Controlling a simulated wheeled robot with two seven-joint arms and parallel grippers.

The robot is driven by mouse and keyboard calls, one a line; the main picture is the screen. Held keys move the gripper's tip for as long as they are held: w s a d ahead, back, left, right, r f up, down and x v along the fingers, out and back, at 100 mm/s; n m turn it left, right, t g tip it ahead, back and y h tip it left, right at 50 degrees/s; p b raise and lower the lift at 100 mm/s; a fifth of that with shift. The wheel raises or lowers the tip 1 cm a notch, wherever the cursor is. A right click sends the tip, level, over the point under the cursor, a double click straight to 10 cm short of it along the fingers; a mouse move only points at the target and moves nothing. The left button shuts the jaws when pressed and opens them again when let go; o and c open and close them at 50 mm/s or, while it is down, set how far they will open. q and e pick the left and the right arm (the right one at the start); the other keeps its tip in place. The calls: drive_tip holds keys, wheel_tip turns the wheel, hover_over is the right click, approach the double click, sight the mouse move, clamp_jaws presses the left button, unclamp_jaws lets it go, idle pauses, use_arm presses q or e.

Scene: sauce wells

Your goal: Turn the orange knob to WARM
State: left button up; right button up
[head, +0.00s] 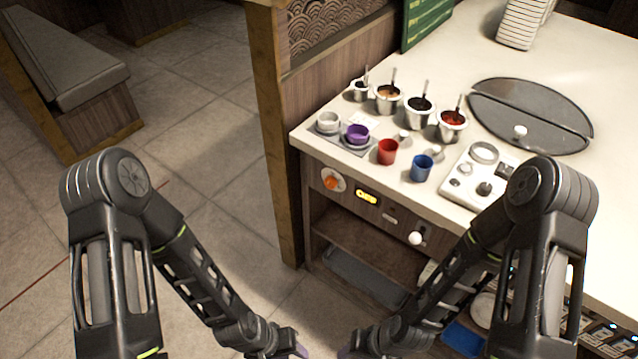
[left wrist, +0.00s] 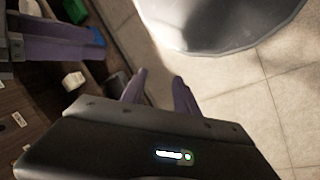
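The orange knob (head: 331,183) sits on a pale round dial on the counter's front panel, at the left end. The dial's markings are too small to read, so I cannot tell its setting. A small lit yellow display (head: 366,196) is to its right. My left gripper (head: 292,350) is low at the bottom of the head view, below and apart from the knob. In the left wrist view its purple fingers (left wrist: 158,84) are apart with nothing between them. My right gripper (head: 350,350) is at the bottom edge, partly cut off. The knob is not clearly visible in the left wrist view.
A white ball-ended lever (head: 415,238) sticks out right of the display. An open shelf (head: 370,250) lies below. Red (head: 387,151) and blue (head: 422,167) cups stand near the counter edge, with sauce pots behind. A wooden post (head: 275,130) stands left of the panel.

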use_arm(q)
drive_tip(key=shift+o, duration=0.3)
drive_tip(key=shift+o, duration=0.7)
drive_tip(key=shift+w+f, duration=0.1)
drive_tip(key=shift+w, duration=0.1)
drive_tip(key=shift+o, duration=1)
drive_tip(key=w+f+m+t+b, duration=0.1)
drive_tip(key=w+f+t+b, duration=0.2)
drive_tip(key=w, duration=0.6)
drive_tip(key=b, duration=0.2)
drive_tip(key=shift+d+m+h+b, duration=0.3)
drive_tip(key=shift+d+b, duration=0.05)
drive_tip(key=shift+d, duration=0.05)
drive_tip(key=m+t+h+b, duration=0.5)
drive_tip(key=m+t+b, duration=0.5)
drive_tip(key=b, duration=0.7)
approach(329, 185)
drive_tip(key=d+n+t, duration=0.1)
drive_tip(key=shift+w+f, duration=0.4)
drive_tip(key=shift+f, duration=0.05)
drive_tip(key=shift+x, duration=3.85)
